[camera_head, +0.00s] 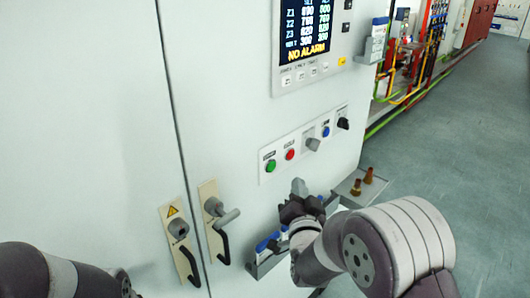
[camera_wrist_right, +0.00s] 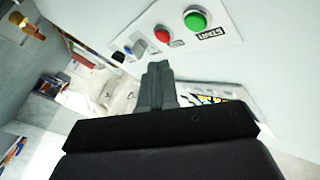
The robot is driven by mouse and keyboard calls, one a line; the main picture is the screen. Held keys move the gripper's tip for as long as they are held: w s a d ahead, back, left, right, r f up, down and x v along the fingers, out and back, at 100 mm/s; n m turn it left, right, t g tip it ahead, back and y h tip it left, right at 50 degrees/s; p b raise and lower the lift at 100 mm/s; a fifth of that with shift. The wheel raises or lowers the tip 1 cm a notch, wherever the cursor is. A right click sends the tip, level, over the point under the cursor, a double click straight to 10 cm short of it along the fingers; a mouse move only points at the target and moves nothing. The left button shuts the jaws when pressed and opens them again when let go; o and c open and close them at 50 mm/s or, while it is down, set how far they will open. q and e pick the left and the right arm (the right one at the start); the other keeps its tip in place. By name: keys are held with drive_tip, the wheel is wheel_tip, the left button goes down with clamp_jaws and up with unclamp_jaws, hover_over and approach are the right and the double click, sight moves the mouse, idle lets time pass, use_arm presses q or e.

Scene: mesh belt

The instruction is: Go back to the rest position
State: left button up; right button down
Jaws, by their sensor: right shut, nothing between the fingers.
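My right gripper (camera_head: 299,187) is in front of the lower part of the white cabinet, below the button panel (camera_head: 305,143). In the right wrist view its fingers (camera_wrist_right: 158,75) are together with nothing between them. The green button (camera_wrist_right: 195,19) and red button (camera_wrist_right: 162,37) show beyond the fingertips in that view. I cannot tell whether the fingers touch the panel. My left arm (camera_head: 60,272) enters at the lower left of the head view, and its gripper is not clearly visible.
Two door handles (camera_head: 222,214) (camera_head: 181,230) stick out of the cabinet. A display (camera_head: 308,35) reads NO ALARM. A holder with blue items (camera_head: 268,245) and a small shelf (camera_head: 350,191) with brass pieces (camera_head: 368,175) sit near my right gripper. Open floor (camera_head: 440,130) lies to the right.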

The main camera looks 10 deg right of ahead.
drive_tip(key=s+a+f+n+g+y, duration=0.1)
drive_tip(key=s+f+n+g+y, duration=0.15)
drive_tip(key=s+f+g, duration=0.35)
drive_tip(key=s+a+f+n+g+y, duration=0.1)
drive_tip(key=s+f+n+g, duration=0.25)
drive_tip(key=f, duration=0.45)
drive_tip(key=s+d+n+g+h, duration=0.1)
drive_tip(key=s+d+n+g, duration=0.1)
drive_tip(key=s+g, duration=0.6)
drive_tip(key=s+d, duration=0.1)
drive_tip(key=s, duration=0.5)
drive_tip(key=shift+s+d+r+n, duration=0.25)
drive_tip(key=shift+s+d+n, duration=0.05)
drive_tip(key=shift+s+d, duration=0.05)
